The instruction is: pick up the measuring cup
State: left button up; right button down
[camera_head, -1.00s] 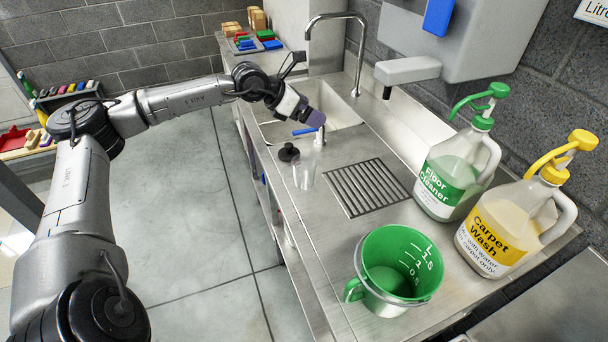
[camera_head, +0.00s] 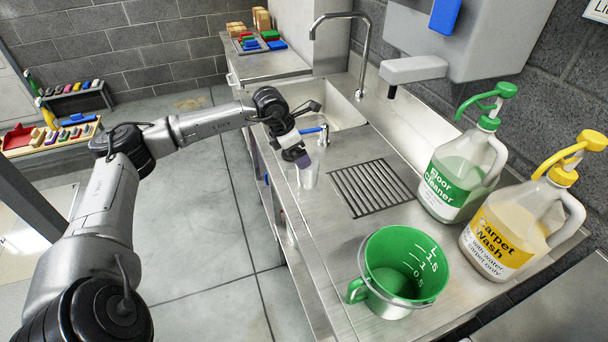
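A green measuring cup (camera_head: 388,284) with white litre marks inside and a handle on its left stands upright near the front edge of the steel counter. My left gripper (camera_head: 303,160) is well away from it, farther back, pointing down at the top of a clear container (camera_head: 308,179) by the sink. The gripper hides part of that container; I cannot tell whether they touch or whether the fingers are open. My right gripper is not in view.
Floor cleaner (camera_head: 452,178) and carpet wash (camera_head: 512,232) jugs stand right of the cup. A drain grate (camera_head: 372,188) lies behind it, with the sink (camera_head: 340,108) and tap (camera_head: 362,50) beyond. The counter between cup and grate is clear.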

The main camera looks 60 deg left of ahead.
aim_at(301, 174)
pick_arm(q)
jog(key=shift+b+x, duration=0.65)
jog(key=shift+x, duration=2.45)
jog(key=shift+a, duration=0.1)
jog(key=shift+c, duration=0.4)
jog(key=c, duration=0.8)
jog(key=shift+r, duration=0.15)
